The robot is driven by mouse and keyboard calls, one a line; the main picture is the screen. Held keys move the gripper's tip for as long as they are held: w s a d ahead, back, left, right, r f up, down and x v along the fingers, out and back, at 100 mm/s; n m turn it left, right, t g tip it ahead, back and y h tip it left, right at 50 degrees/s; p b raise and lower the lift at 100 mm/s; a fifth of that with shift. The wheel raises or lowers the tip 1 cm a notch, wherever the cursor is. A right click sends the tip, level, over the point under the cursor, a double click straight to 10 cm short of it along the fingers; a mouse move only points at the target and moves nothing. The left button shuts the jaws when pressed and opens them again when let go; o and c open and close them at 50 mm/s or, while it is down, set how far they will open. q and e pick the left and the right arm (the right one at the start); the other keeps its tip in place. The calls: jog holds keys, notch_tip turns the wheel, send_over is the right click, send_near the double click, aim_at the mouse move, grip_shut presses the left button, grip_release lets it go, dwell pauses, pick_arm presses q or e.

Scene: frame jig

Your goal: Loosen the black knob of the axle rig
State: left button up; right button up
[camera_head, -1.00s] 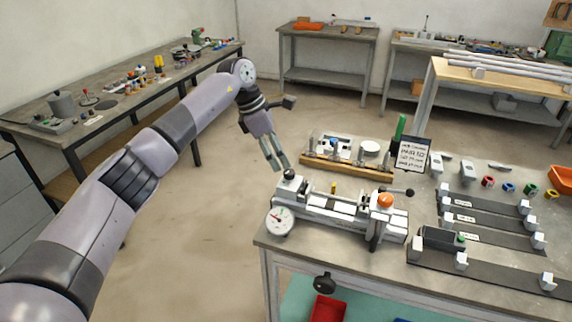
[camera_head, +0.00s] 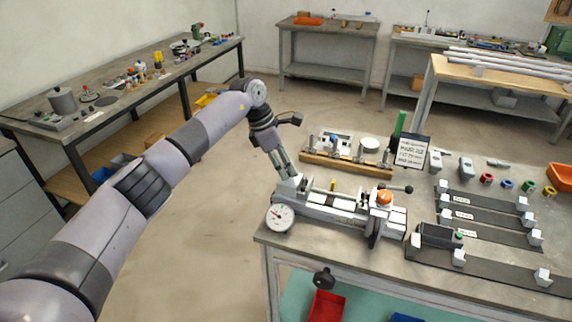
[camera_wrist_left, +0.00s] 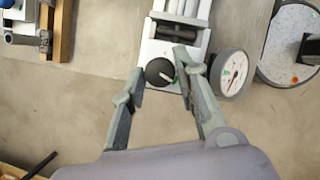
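The axle rig (camera_head: 335,209) lies along the front left of the grey workbench, with a dial gauge (camera_head: 280,217) at its left end and an orange knob (camera_head: 384,197) near its right end. My left gripper (camera_head: 289,179) points down over the rig's left end, with its fingers apart. In the left wrist view, the black knob (camera_wrist_left: 160,71) with a white mark lies between the open fingertips (camera_wrist_left: 161,74). A gap shows beside the left finger; I cannot tell whether the right finger touches. In the head view the fingers mostly hide this knob. My right gripper is not in view.
A wooden rack (camera_head: 346,165) with fittings stands behind the rig, beside a printed sign (camera_head: 412,152) and a green post. Dark strips with white blocks (camera_head: 485,220) fill the bench's right side. A black handwheel (camera_head: 325,279) is at the bench front.

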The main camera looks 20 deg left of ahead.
pick_arm(q)
grip_shut()
